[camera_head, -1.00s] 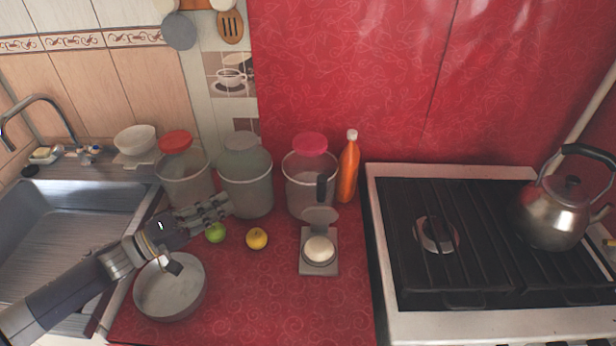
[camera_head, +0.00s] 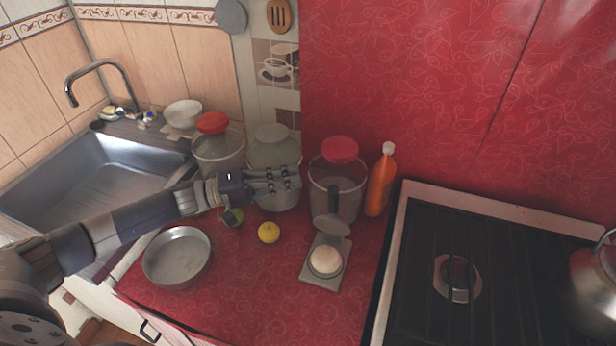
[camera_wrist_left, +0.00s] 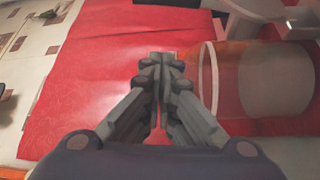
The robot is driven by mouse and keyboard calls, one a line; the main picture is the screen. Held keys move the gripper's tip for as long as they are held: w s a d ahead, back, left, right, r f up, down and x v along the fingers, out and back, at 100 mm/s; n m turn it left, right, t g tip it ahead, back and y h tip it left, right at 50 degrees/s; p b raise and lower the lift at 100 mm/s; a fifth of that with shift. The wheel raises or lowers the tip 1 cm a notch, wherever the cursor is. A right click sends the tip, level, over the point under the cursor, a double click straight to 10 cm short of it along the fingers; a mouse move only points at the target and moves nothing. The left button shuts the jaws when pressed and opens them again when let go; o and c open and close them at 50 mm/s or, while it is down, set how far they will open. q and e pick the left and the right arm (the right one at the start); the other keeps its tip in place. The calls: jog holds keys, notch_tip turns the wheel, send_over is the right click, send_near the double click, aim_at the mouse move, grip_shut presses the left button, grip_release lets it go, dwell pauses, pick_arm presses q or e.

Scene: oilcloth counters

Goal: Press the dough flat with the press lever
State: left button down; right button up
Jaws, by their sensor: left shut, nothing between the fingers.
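The dough press stands on the red counter with its lid raised. Its grey base plate (camera_head: 312,277) carries a round pale dough piece (camera_head: 326,261). The press lever (camera_head: 333,200) is a dark upright handle on the grey lid, behind the dough. My left gripper (camera_head: 298,179) is shut and empty, held in front of the middle clear container. It is to the left of the lever, apart from it. The left wrist view shows its closed fingers (camera_wrist_left: 161,58) over red oilcloth. My right gripper is not in view.
Clear containers (camera_head: 218,160) with coloured lids and an orange bottle (camera_head: 381,182) line the back. A yellow fruit (camera_head: 269,233), a green fruit (camera_head: 237,216) and a metal pan (camera_head: 177,258) are left of the press. The stove (camera_head: 455,275) stands right; the front counter is clear.

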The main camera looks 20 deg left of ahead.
aim_at(333, 214)
pick_arm(q)
jog(key=d+p, duration=0.3)
jog(key=d, duration=0.4)
jog(key=shift+d+p, duration=0.35)
jog(key=shift+p, duration=0.05)
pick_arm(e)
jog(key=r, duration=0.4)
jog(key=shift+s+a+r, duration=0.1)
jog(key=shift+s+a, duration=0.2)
pick_arm(q)
jog(key=shift+w, duration=0.15)
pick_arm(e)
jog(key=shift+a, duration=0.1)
